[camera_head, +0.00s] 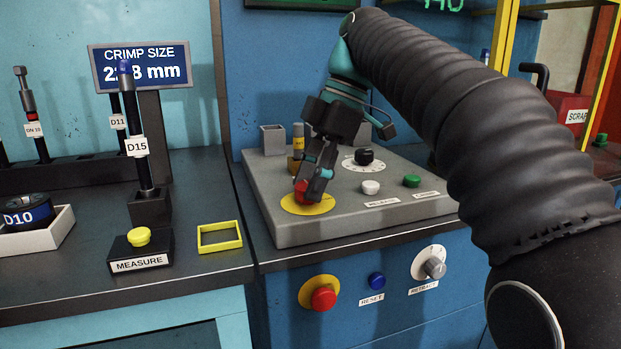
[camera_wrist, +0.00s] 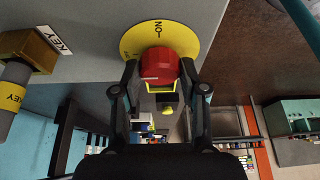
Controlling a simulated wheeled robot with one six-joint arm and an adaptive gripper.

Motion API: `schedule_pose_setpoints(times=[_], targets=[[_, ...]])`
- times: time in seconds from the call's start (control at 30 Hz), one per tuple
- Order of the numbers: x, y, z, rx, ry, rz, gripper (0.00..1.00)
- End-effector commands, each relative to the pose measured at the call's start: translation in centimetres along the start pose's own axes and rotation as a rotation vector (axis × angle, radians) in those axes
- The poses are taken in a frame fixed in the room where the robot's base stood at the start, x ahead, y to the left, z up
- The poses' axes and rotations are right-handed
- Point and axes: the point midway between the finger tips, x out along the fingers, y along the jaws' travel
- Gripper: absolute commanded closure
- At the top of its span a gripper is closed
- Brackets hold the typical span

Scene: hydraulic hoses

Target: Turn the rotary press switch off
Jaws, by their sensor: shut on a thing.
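The rotary press switch is a red knob (camera_head: 301,189) on a yellow disc (camera_head: 322,206) at the front left of the grey sloped console. In the wrist view the red knob (camera_wrist: 160,62) sits at top centre, and the yellow disc (camera_wrist: 144,38) behind it carries the word ON. My gripper (camera_head: 314,194) reaches down onto the knob. In the wrist view its two fingers (camera_wrist: 160,74) stand on either side of the knob, shut on it. My fingers hide part of the knob in the head view.
The console also has a black knob (camera_head: 364,156), a white button (camera_head: 371,187), a green button (camera_head: 411,181) and a yellow-tagged key (camera_head: 298,142). On the blue front below are a red button (camera_head: 323,298), a blue reset button (camera_head: 376,281) and a grey knob (camera_head: 434,267).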

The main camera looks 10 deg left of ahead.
Motion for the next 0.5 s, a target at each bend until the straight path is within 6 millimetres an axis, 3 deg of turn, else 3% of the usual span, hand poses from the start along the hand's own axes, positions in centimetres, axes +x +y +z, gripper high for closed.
schedule_pose_setpoints(times=[0.3, 0.33, 0.4, 0.5], targets=[[0.08, -0.04, -0.08, -0.003, 0.002, -0.003, 0.92], [0.08, -0.04, -0.08, -0.003, 0.002, -0.003, 0.53], [0.07, -0.04, -0.06, -0.002, 0.001, -0.003, 0.35], [0.04, -0.03, 0.0, -0.001, 0.001, -0.002, 0.32]])
